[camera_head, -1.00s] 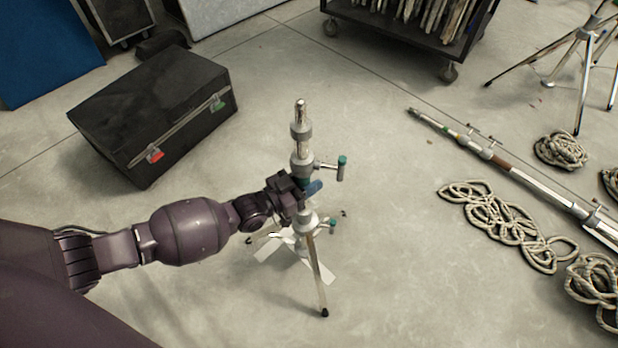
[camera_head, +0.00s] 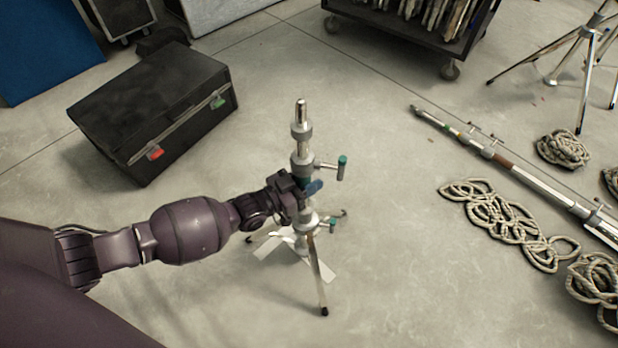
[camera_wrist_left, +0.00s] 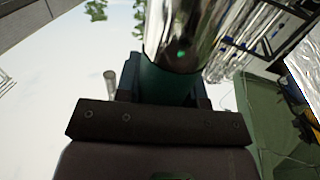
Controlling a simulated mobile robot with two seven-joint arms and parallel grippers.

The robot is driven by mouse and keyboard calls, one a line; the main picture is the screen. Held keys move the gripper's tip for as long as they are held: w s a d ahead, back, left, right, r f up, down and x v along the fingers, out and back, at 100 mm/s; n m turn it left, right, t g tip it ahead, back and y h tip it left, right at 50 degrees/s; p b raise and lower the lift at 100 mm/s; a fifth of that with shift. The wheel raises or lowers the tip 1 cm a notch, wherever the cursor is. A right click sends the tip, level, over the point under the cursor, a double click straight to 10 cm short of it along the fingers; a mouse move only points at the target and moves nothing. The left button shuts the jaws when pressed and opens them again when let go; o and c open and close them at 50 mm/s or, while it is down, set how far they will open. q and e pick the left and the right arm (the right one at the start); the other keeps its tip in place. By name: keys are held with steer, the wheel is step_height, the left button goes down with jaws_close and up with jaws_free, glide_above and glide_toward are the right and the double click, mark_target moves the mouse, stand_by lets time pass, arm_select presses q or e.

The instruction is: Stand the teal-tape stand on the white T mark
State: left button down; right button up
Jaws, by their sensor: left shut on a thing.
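The teal-tape stand (camera_head: 302,150) is a chrome stand with grey collars and teal-ended handles. It stands upright, or nearly so, in the middle of the head view. My left gripper (camera_head: 303,188) is shut around its column from the left, at the teal tape. The left wrist view shows the teal band (camera_wrist_left: 165,82) between the jaws, below shiny chrome. The white T mark (camera_head: 321,268) is on the floor under the stand, partly hidden by the base and legs. I cannot tell whether the feet touch the floor. My right gripper is out of view.
A black case (camera_head: 150,110) lies left, behind my left arm. A cart (camera_head: 420,25) is at the back. At right are coiled ropes (camera_head: 500,220), a long pole (camera_head: 490,150) on the floor and another stand (camera_head: 585,60). Floor in front of the stand is clear.

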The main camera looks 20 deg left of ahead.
arm_select(q)
steer(key=shift+f, duration=0.15)
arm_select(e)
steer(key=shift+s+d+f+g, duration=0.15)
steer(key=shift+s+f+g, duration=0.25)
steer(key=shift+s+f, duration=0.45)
arm_select(q)
steer(key=c, duration=0.8)
jaws_free()
steer(key=shift+o, duration=0.8)
steer(key=shift+f, duration=0.1)
steer(key=shift+s+f, duration=0.15)
steer(key=p+v, duration=0.2)
steer(key=v, duration=0.8)
steer(key=shift+s+a+r, duration=0.15)
steer(key=shift+a+r, duration=0.05)
steer(key=shift+r, duration=0.15)
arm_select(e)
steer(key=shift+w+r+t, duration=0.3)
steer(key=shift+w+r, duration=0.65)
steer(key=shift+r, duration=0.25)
arm_select(q)
steer(key=shift+r, duration=0.1)
